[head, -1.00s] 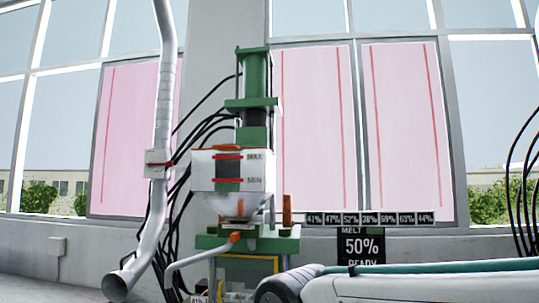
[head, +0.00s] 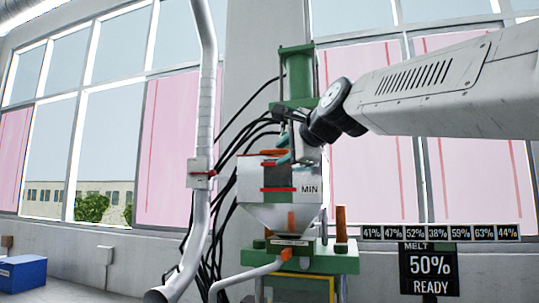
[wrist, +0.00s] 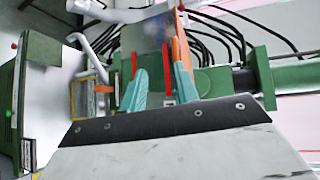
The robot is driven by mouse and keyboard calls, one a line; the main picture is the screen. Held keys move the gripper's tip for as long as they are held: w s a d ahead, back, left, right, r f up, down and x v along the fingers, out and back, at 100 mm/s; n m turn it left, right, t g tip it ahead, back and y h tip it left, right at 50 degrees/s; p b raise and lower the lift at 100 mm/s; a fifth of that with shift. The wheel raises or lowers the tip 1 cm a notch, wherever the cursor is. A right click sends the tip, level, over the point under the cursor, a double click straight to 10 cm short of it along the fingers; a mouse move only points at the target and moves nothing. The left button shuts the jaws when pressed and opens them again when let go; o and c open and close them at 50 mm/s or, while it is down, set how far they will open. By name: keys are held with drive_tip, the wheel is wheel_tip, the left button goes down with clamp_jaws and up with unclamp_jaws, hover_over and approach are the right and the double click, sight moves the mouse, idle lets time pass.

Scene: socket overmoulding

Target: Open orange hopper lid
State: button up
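The white hopper (head: 255,178) with red level marks stands on the green machine in the head view. Its orange lid (head: 262,153) lies across the top and looks closed, partly hidden by my gripper. My gripper (head: 283,150) reaches in from the upper right, with its teal fingers at the hopper's top. In the wrist view the two teal fingers (wrist: 160,85) are apart with nothing clearly held between them. An orange edge (wrist: 182,45), probably the lid, is beside the right finger. I cannot tell whether they touch.
A grey pipe (head: 207,110) rises left of the hopper, with black cables behind. The green press column (head: 297,75) stands close behind my gripper. A dark display (head: 430,269) reads 50% READY at the right. A blue box (head: 22,273) lies far left.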

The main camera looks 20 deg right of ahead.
sight(273, 151)
drive_tip(key=shift+w+r+m+t, duration=0.3)
drive_tip(key=shift+w+r+m, duration=0.1)
drive_tip(key=shift+w+r, duration=0.5)
drive_tip(key=x, duration=0.6)
drive_tip(key=shift+w, duration=0.3)
drive_tip(key=shift+a+f, duration=0.1)
drive_tip(key=shift+f, duration=0.05)
clamp_jaws()
